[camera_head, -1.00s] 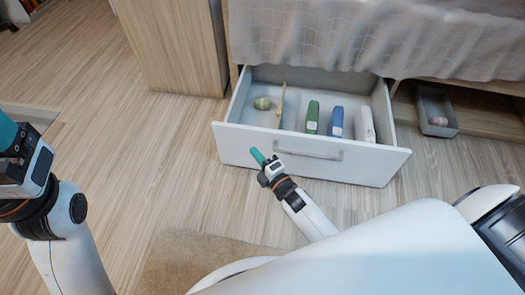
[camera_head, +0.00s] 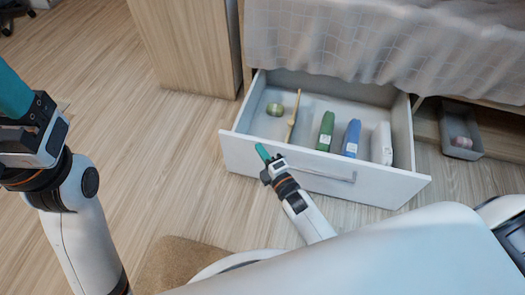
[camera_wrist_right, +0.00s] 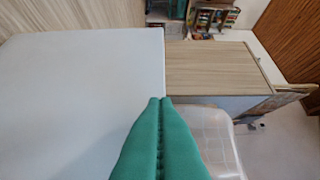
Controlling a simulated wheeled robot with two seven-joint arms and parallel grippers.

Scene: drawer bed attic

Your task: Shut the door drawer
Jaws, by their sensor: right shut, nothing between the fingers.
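The white drawer (camera_head: 235,152) under the bed is pulled open, its inside showing from above. Its front panel has a long grey handle (camera_head: 335,176), partly behind my right gripper. My right gripper (camera_head: 262,151) is shut and empty, with its teal fingertips at the left half of the drawer front; I cannot tell if they touch it. In the right wrist view, the shut fingers (camera_wrist_right: 161,100) point ahead beside a large pale panel (camera_wrist_right: 75,100), apparently the drawer front. My left gripper (camera_head: 14,100) is at the left edge, away from the drawer, its fingers partly cut off.
The drawer holds a green round item (camera_head: 275,109), a wooden stick-like item (camera_head: 293,117), and green (camera_head: 326,132), blue (camera_head: 352,138) and white (camera_head: 382,143) items. A grey bin (camera_head: 460,132) sits at right, a wooden cabinet (camera_head: 190,45) at left.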

